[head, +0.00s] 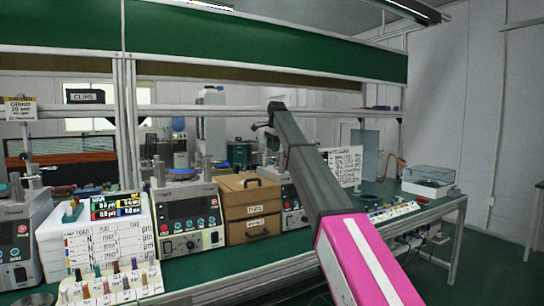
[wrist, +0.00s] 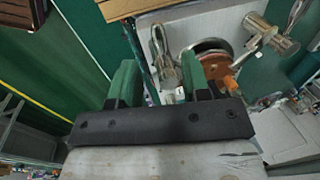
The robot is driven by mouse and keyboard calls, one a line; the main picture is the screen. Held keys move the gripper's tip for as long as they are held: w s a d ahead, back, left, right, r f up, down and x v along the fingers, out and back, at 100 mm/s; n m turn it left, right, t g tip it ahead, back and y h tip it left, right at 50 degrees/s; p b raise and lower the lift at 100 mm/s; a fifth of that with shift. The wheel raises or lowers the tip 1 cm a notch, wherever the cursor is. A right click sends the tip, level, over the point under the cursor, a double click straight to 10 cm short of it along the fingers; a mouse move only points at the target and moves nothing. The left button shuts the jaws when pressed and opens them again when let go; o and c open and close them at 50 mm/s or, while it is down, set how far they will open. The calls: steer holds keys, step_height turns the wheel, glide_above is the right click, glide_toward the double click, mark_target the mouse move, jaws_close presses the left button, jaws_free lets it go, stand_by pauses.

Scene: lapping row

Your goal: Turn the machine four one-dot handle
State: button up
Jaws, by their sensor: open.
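Just beyond the right finger, the wrist view shows a machine top with a round plate and a copper-coloured part (wrist: 219,71), and bright metal cylinders and rods (wrist: 262,28). A thin metal rod (wrist: 161,45) stands near the fingertips. I cannot make out a one-dot mark or a machine number. In the head view, my arm reaches up from the lower right and hides part of the bench; the fingers are not clear there. A grey machine (head: 293,210) is partly hidden behind it.
Other grey machines (head: 188,222) stand along the green bench (head: 240,262). Wooden drawers (head: 250,208), a white labelled box (head: 96,240) and a rack of coloured pegs (head: 110,288) sit among them. A clear-lidded box (head: 428,180) stands at the right end. An overhead frame crosses above.

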steer(key=f, duration=0.4)
steer(key=shift+w+a+f, duration=0.2)
steer(key=shift+w+a, duration=0.05)
steer(key=shift+w, duration=0.1)
jaws_close()
